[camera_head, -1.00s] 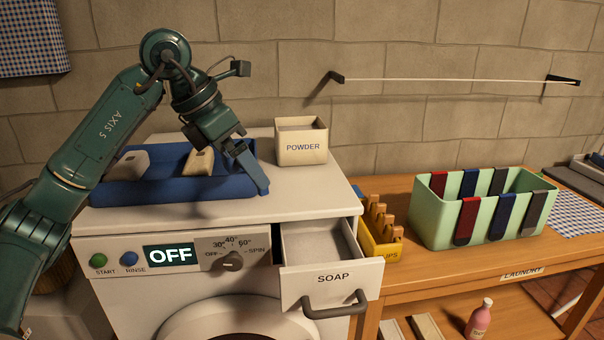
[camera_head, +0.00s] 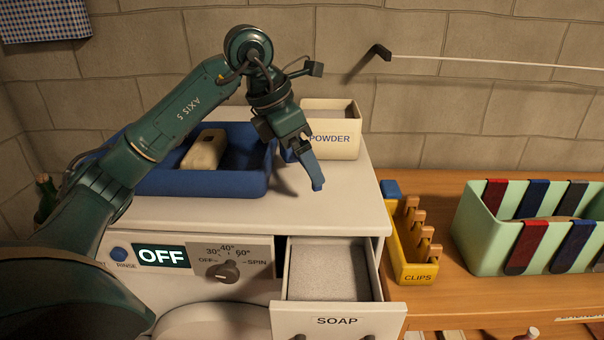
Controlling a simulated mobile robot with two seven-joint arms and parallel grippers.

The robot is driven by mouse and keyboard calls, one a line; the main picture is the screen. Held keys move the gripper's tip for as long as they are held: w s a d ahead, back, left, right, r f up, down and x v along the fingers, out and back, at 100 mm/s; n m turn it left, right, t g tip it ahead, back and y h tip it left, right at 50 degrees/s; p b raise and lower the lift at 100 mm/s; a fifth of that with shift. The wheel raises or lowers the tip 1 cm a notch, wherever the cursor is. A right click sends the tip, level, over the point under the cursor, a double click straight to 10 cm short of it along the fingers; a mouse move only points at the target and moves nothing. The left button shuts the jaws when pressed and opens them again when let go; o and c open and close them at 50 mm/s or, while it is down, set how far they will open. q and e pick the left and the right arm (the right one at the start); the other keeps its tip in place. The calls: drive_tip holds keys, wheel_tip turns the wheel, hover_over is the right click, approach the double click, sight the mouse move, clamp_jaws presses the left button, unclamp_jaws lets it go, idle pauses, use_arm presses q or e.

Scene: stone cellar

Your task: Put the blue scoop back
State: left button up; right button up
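My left gripper (camera_head: 298,143) is shut on the blue scoop (camera_head: 313,172), which hangs steeply tilted with its lower end above the white washer top (camera_head: 325,200). The scoop is in front of the lower left part of the cream POWDER box (camera_head: 336,145), beside the right end of the blue tray (camera_head: 225,184). Part of the scoop is hidden by the fingers. A beige block (camera_head: 204,149) lies in the tray. The SOAP drawer (camera_head: 332,320) is pulled open with a pale grey inside. My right gripper is out of view.
A yellow CLIPS box (camera_head: 414,275) with wooden pegs stands on the wooden table (camera_head: 450,312) right of the washer. A mint green bin (camera_head: 484,238) with coloured straps is farther right. The washer top's right front corner is clear. A line hangs on the wall.

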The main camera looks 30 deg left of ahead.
use_arm(q)
drive_tip(key=shift+f, duration=2.05)
drive_tip(key=o, duration=0.6)
drive_tip(key=v, duration=1.2)
